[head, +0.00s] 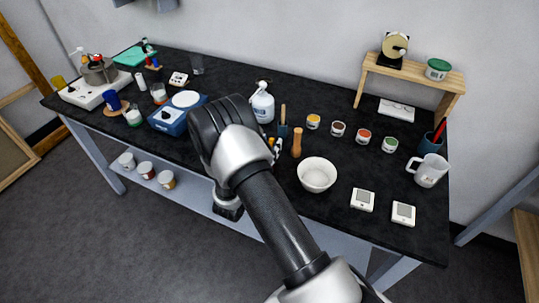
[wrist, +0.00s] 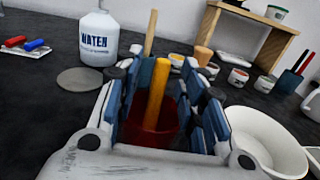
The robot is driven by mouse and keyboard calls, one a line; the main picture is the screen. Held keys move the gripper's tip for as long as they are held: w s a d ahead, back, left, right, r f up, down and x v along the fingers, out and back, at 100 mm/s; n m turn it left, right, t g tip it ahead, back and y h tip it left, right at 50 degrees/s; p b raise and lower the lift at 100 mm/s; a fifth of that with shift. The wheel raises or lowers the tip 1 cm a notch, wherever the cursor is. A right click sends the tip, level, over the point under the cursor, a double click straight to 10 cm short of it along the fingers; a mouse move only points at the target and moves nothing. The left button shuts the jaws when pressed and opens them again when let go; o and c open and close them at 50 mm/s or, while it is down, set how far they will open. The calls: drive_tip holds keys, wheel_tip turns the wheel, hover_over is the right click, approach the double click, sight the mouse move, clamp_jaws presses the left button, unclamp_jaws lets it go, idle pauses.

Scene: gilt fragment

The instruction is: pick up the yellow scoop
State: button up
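A yellow stick-like handle (wrist: 158,92), which looks like the yellow scoop, stands nearly upright in the wrist view. Its lower end meets a dark red cup-shaped part (wrist: 150,132); I cannot tell whether this is a separate cup or part of the scoop. My gripper (wrist: 165,105) is open, with blue-grey finger pads on both sides of the handle and visible gaps to it. In the head view my arm hides most of the gripper and the scoop; a small bit of yellow shows beside the wrist.
A white bowl (head: 317,175) stands close on the right. A wooden pestle (head: 296,144) and a blue cup (head: 283,131) with a stick stand just behind, near the water bottle (head: 263,106). Several small jars, a mug (head: 430,170) and a wooden shelf (head: 412,71) are farther right.

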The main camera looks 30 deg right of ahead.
drive_tip(key=shift+w+d, duration=0.25)
drive_tip(key=shift+d, duration=0.15)
clamp_jaws()
